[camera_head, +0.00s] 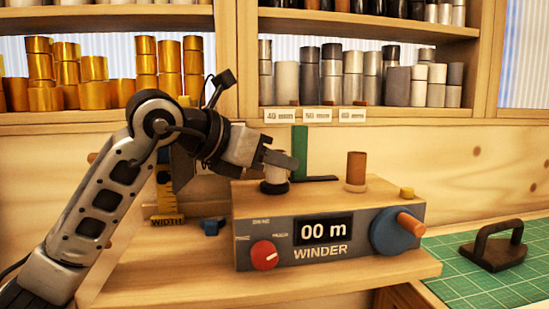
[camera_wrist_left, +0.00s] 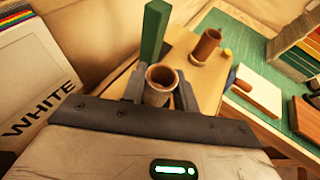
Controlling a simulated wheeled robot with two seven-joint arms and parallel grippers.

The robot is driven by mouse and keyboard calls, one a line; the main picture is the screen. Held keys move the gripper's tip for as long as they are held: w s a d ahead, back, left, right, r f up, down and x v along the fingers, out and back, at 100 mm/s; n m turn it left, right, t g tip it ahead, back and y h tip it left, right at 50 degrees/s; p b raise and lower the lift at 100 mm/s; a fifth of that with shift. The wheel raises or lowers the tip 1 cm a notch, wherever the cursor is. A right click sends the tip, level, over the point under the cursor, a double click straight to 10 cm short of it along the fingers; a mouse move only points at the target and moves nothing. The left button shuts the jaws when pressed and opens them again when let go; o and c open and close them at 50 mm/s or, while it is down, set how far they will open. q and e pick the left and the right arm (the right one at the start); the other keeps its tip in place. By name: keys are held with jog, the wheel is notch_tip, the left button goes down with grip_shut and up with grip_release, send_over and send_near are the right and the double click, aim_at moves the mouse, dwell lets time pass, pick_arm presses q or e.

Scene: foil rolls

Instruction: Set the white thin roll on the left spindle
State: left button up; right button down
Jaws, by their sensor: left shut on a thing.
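My left gripper (camera_head: 280,161) is over the left side of the winder top, shut on the white thin roll (camera_head: 273,177). The roll is upright, just above or touching a dark round base at the left spindle's place. In the left wrist view the roll (camera_wrist_left: 157,98) stands between the two fingers and shows a brown, open-topped core. The left spindle is hidden by the roll and fingers, so I cannot tell how far the roll is down on it. The winder (camera_head: 334,226) has a brown right post (camera_head: 356,170). My right gripper is not in view.
A green upright post (camera_head: 300,147) stands close behind the roll. The winder has a red knob (camera_head: 264,254) and a blue crank (camera_head: 396,232). A green cutting mat (camera_head: 464,284) with a dark handled tool (camera_head: 497,248) lies at right. Shelves of gold and grey rolls are behind.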

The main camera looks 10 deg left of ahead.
pick_arm(q)
jog(key=o, duration=1)
jog(key=b+v, duration=0.1)
jog(key=v, duration=1.5)
